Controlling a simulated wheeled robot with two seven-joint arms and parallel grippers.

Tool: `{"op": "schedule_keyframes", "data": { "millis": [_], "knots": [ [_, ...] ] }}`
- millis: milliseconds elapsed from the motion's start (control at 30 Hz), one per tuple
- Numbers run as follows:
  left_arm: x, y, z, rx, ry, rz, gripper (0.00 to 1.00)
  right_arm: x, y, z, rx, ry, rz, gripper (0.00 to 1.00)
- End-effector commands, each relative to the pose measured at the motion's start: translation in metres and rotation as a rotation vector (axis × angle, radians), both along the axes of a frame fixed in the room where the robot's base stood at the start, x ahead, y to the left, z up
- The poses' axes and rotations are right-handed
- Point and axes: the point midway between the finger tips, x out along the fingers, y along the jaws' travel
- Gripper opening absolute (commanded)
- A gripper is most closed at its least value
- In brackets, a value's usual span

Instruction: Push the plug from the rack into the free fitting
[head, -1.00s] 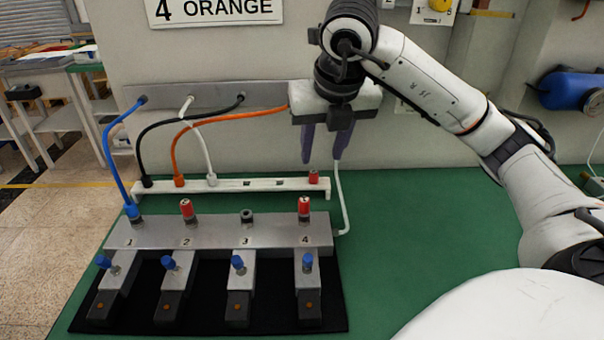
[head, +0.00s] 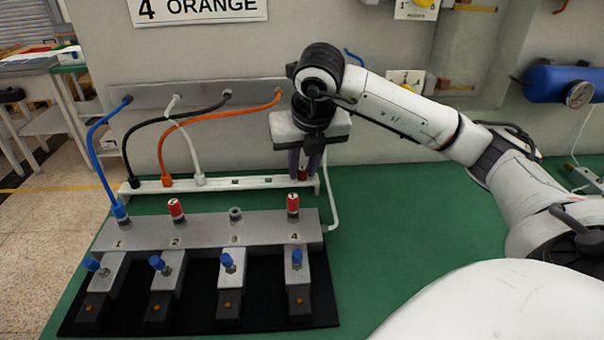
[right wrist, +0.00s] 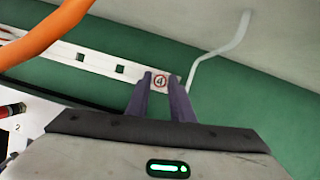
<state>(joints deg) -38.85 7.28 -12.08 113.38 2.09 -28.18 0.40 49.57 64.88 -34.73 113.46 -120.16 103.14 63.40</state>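The red plug (head: 302,174) stands in the right end of the white rack (head: 225,183). In the right wrist view its pale top marked 4 (right wrist: 161,82) shows between my fingertips. My right gripper (head: 304,172) points down over it, its two purple fingers on either side. They look shut on the plug; the contact itself is partly hidden. The free fitting (head: 236,215), dark and without a plug, is at position 3 on the grey manifold (head: 265,234). Red plugs stand at position 2 (head: 176,210) and position 4 (head: 293,204). My left gripper is out of view.
A blue hose (head: 97,150) runs to position 1. Black, white and orange (head: 168,145) hoses end at the rack; the orange one passes close before the right wrist camera. Blue-handled valves (head: 226,261) stand in front. The green table (head: 400,220) is clear at right.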

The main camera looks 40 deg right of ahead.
Motion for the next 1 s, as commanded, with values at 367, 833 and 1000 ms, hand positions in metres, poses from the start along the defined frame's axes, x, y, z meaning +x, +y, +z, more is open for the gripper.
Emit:
{"op": "schedule_keyframes", "data": {
  "millis": [367,833,1000],
  "knots": [
    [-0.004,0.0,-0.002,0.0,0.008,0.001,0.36,0.0,0.0,0.001,0.0,0.0,0.0,0.0],
    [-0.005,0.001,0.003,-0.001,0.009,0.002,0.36,0.002,0.001,0.063,0.002,-0.007,0.0,0.0],
    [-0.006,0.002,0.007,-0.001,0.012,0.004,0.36,0.001,0.0,0.091,0.001,-0.003,0.001,0.0]
  ]
}}
